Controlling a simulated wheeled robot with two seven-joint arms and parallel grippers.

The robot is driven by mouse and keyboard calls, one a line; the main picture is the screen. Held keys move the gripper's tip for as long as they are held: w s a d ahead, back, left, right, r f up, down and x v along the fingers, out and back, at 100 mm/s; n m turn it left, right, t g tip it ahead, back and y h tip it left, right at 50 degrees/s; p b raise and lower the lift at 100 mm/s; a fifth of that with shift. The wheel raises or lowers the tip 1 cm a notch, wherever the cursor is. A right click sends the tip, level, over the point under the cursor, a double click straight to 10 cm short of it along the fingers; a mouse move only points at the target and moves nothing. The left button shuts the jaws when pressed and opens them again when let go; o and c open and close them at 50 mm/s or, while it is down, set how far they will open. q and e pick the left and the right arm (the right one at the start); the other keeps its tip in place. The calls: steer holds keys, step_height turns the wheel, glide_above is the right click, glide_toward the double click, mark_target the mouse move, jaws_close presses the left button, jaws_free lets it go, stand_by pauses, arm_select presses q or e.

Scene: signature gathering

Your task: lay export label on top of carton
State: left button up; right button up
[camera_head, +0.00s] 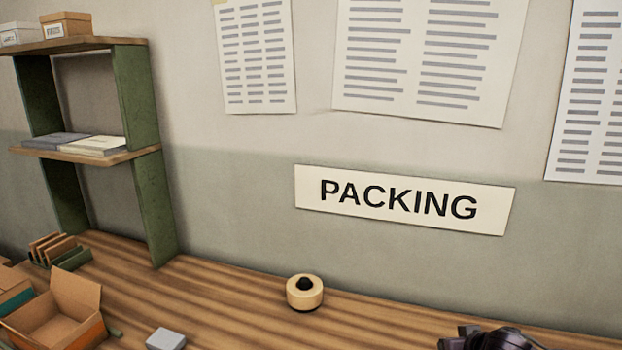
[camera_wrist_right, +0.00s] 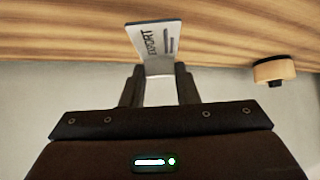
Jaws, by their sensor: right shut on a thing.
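My right gripper (camera_wrist_right: 158,75) is shut on the export label (camera_wrist_right: 155,38), a white card with dark lettering, in the right wrist view. The label sticks out beyond the fingertips, with the wooden table behind it. In the head view a dark part of my right arm shows at the bottom right edge; the label is not visible there. An open brown carton (camera_head: 62,312) with raised flaps stands at the lower left of the head view. I cannot tell whether it is the task's carton. My left gripper is not in view.
A small grey block (camera_head: 166,339) lies at the bottom edge. A green-sided shelf (camera_head: 147,170) stands at left. The table (camera_head: 230,290) is clear around the roll.

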steer(key=s+a+r, duration=0.4)
steer(key=s+a, duration=0.1)
steer(key=a, duration=0.2)
steer(key=s+a+r, duration=0.3)
steer(key=s+a, duration=0.2)
steer(key=a, duration=0.3)
steer(key=shift+a+r, duration=0.15)
steer(key=shift+r, duration=0.2)
